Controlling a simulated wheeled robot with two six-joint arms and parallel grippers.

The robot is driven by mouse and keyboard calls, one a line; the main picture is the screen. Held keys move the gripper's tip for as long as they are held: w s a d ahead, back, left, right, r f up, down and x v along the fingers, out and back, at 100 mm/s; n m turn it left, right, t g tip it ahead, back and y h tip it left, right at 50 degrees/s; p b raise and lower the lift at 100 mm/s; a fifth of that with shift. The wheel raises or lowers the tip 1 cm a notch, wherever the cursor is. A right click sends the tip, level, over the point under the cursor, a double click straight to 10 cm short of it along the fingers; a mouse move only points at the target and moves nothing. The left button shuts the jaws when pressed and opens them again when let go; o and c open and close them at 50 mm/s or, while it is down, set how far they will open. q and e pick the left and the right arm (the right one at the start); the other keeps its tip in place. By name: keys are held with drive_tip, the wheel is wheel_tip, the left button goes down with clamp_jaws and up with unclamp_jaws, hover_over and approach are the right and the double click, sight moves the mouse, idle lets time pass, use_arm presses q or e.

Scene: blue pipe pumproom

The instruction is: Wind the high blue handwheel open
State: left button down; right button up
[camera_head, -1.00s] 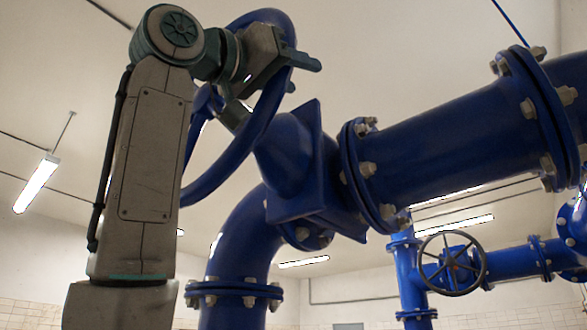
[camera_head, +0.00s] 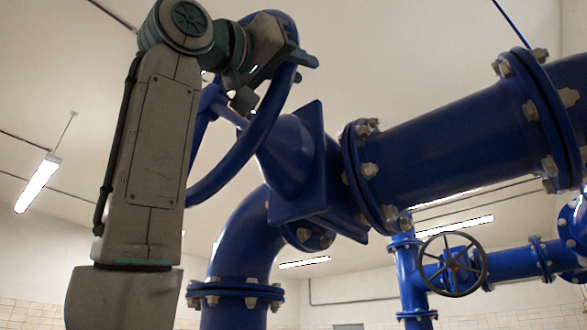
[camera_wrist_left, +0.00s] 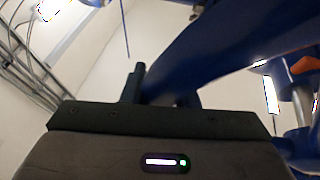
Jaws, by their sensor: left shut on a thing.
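The high blue handwheel (camera_head: 232,160) is at the upper left of the head view, tilted and seen nearly edge-on. It sits on the blue valve body (camera_head: 286,155). My left gripper (camera_head: 291,72) is shut on its rim at the upper right part of the wheel. My left wrist and hand hide part of the rim's top. In the left wrist view the blue rim (camera_wrist_left: 225,50) runs from the hand to the upper right, beside a dark finger (camera_wrist_left: 134,82). My right gripper is not in view.
A thick blue flanged pipe (camera_head: 450,145) runs right from the valve, and a blue elbow (camera_head: 238,240) drops below it. A smaller, dark handwheel (camera_head: 453,264) is at the lower right. Ceiling lamps hang behind. The space left of my arm looks clear.

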use_arm(q)
wheel_tip(320, 180, up, 11)
drive_tip(key=n+t+y, duration=0.4)
drive_tip(key=n, duration=0.5)
drive_tip(key=shift+w+a+n, duration=0.3)
drive_tip(key=shift+a+n, duration=0.1)
drive_tip(key=shift+a, duration=0.05)
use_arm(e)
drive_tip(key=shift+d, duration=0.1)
use_arm(q)
drive_tip(key=c, duration=1.3)
unclamp_jaws()
drive_tip(key=shift+o, duration=0.7)
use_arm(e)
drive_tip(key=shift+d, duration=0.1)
use_arm(q)
drive_tip(key=shift+f, duration=0.1)
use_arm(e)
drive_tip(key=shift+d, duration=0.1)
